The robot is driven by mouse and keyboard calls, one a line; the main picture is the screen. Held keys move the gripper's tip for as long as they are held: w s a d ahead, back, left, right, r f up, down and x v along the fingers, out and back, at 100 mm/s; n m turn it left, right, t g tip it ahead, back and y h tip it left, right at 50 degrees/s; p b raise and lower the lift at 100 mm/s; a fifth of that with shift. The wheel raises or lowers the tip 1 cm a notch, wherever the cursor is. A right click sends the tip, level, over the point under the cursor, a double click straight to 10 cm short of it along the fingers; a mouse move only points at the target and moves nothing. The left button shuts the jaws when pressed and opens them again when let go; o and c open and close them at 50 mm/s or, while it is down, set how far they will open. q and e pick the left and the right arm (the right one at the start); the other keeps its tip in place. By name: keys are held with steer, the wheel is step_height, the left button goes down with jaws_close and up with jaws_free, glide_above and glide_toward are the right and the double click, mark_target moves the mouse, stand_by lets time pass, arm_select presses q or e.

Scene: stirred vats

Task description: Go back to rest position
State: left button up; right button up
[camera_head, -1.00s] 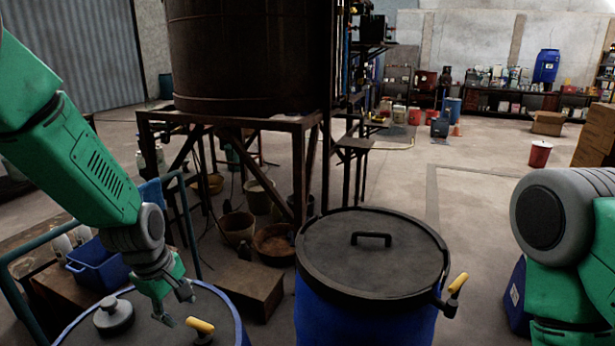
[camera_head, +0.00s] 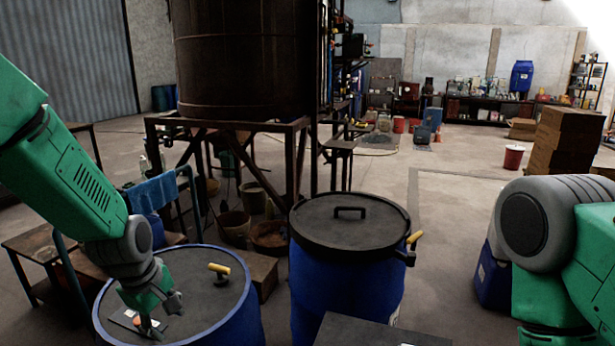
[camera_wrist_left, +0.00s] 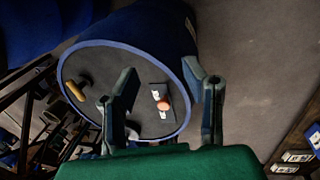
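My left gripper (camera_head: 160,314) hangs over the lid of the blue-rimmed vat (camera_head: 213,253) at the lower left of the head view. In the left wrist view its two fingers (camera_wrist_left: 172,88) are spread apart, with nothing held between them. Beyond them the vat lid shows a yellow-handled valve (camera_wrist_left: 75,90) and a small dark panel with a red button (camera_wrist_left: 165,103). Whether the fingers touch the lid cannot be told. My right arm is folded at the right edge of the head view; its gripper is out of view.
A second blue vat with a black lid (camera_head: 350,222) stands right of the first. A dark flat surface (camera_head: 370,332) lies at the bottom middle. A blue cloth (camera_head: 152,192) hangs on a rail at left.

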arm_select(q)
steer(key=s+a+f+m+b, duration=0.1)
steer(key=s+f+m+b, duration=0.4)
steer(key=s+f, duration=1.1)
steer(key=s+f+m+b, duration=0.1)
steer(key=s+f+m, duration=0.3)
steer(key=s, duration=0.4)
steer(key=s+f+m+g+b, duration=0.1)
steer(key=s+f+m, duration=0.4)
steer(key=s, duration=0.3)
steer(key=shift+s+a+f+m+y, duration=0.15)
steer(key=shift+s+f+m+y, duration=0.2)
steer(key=shift+f, duration=0.55)
arm_select(e)
step_height(320, 180, down, 7)
steer(key=shift+s+f, duration=0.15)
steer(key=shift+s, duration=0.1)
arm_select(q)
steer(key=shift+w, duration=0.2)
